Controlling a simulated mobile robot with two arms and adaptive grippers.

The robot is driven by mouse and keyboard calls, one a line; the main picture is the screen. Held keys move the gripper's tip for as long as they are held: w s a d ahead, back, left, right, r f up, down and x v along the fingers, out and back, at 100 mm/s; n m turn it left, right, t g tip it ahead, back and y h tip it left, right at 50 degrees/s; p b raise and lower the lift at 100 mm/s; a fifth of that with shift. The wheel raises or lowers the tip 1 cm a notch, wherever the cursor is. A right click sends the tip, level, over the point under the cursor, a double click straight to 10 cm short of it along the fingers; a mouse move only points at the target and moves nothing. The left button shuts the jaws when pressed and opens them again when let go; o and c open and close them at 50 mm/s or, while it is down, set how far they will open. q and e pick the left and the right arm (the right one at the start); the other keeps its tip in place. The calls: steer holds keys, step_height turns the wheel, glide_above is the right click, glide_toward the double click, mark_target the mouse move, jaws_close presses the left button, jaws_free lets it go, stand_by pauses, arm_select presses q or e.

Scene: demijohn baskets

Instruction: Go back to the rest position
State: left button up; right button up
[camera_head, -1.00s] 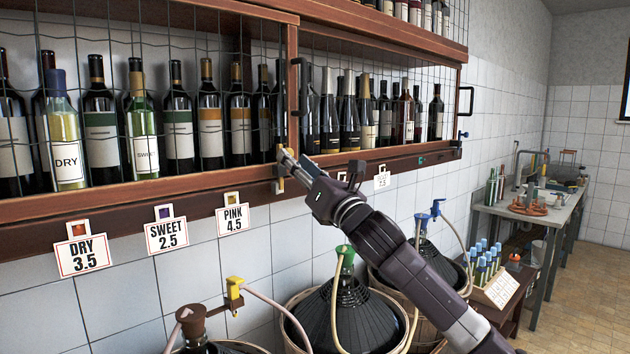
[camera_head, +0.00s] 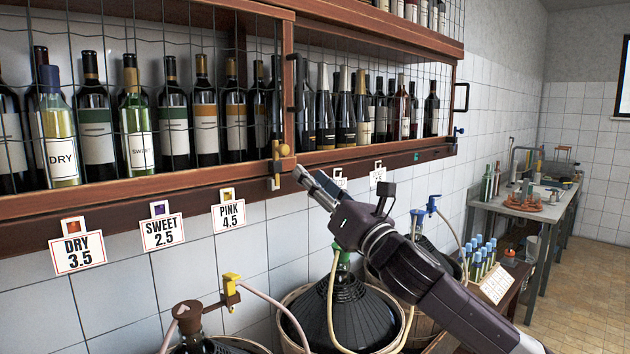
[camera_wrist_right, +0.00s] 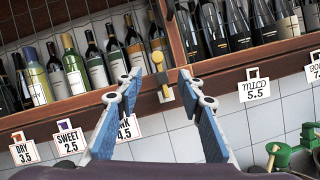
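My right gripper (camera_head: 308,178) is in front of the wine cabinet, below and to the right of the yellow latch (camera_head: 276,176) on its lower rail. It does not touch the latch. In the right wrist view the fingers (camera_wrist_right: 158,84) are apart with nothing between them, and the latch (camera_wrist_right: 162,82) shows beyond the gap. My right arm comes in from the lower right. My left gripper is in neither view.
The cabinet (camera_head: 160,188) holds several bottles behind wire mesh. Price tags hang below it, such as the DRY tag (camera_head: 77,246). Below are demijohns in baskets, including one with a green cap (camera_head: 345,312). A metal table (camera_head: 520,208) and open floor lie at the right.

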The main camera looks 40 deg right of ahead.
stand_by(0.5)
